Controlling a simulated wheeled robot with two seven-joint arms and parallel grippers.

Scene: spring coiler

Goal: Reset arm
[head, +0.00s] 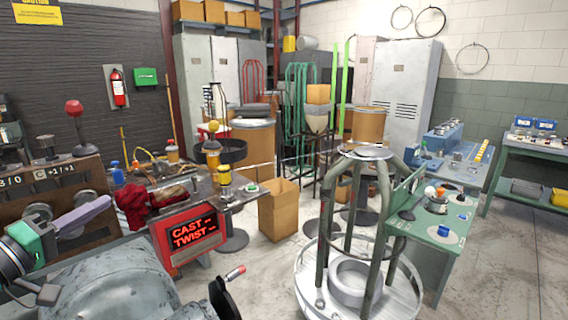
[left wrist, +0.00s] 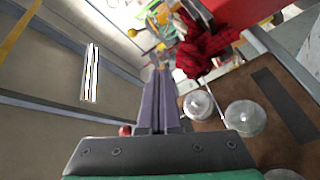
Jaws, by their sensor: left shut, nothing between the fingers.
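My left gripper (head: 90,215) reaches in from the left edge in the head view, above the rounded grey machine housing. Its purple fingers (left wrist: 160,105) lie together in the left wrist view, shut with nothing between them. A brown control panel (head: 40,200) with knobs and a red-knobbed lever (head: 75,110) stands behind it. In the left wrist view two round clear knobs (left wrist: 245,117) show to the right of the fingers, apart from them. My right gripper is not in view.
A red cloth (head: 145,200) lies on the bench beside the red "CAST TWIST" display (head: 192,232). A round metal frame (head: 330,250) stands at front centre right. A cardboard box (head: 279,210) sits on the floor. A green table (head: 440,225) stands at right.

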